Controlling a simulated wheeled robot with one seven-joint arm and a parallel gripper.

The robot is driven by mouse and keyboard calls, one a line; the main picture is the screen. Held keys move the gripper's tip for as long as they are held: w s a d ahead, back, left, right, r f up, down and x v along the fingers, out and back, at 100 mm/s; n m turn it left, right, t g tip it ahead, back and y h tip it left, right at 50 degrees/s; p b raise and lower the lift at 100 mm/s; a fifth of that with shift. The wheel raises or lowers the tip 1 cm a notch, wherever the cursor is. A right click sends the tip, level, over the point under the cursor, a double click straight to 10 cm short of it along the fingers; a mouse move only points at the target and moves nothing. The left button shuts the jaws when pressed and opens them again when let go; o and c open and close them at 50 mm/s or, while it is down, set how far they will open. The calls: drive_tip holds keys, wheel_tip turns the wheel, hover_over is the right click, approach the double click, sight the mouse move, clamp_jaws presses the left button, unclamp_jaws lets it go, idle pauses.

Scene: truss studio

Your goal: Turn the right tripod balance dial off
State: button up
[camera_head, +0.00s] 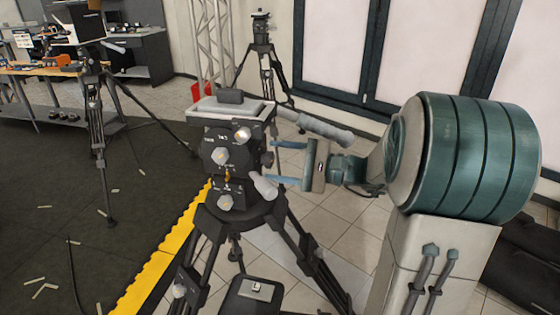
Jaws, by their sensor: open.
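A black tripod (275,210) stands in the middle, close to me, with a boxy fluid head (213,135) on top. The head's face carries several pale knobs: an upper right one (243,133), a middle one (221,156) and a lower one (225,201). Which of them is the balance dial, and its setting, I cannot tell. My gripper (273,162) is at the right side of the head, its two bluish fingers spread apart and pointing left at it. Nothing shows between them. Whether the fingertips touch the head is unclear.
Grey handles (318,127) reach out from the head close to my gripper. Another tripod (95,105) stands at left and one (265,60) at the back by a truss (212,40). A cluttered workbench (45,70) is far left. Tiled floor lies behind the near tripod.

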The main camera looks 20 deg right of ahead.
drive_tip(key=b+v, duration=0.1)
drive_tip(key=v, duration=1.2)
drive_tip(key=shift+s+d, duration=0.2)
drive_tip(key=shift+d, duration=0.1)
drive_tip(key=s+a+f+n+g+h, duration=0.2)
drive_tip(key=a+f+g, duration=0.25)
drive_tip(key=a, duration=0.45)
drive_tip(key=s+a+f+n+g+h, duration=0.3)
drive_tip(key=s+a+f+n+h, duration=0.2)
drive_tip(key=s+f+n+h, duration=0.55)
wheel_tip(320, 180, up, 7)
drive_tip(key=t+h+p, duration=0.1)
drive_tip(key=h+p, duration=0.2)
drive_tip(key=p, duration=0.1)
drive_tip(key=shift+s+d, duration=0.2)
drive_tip(key=shift+d, duration=0.15)
drive_tip(key=shift+f, duration=0.1)
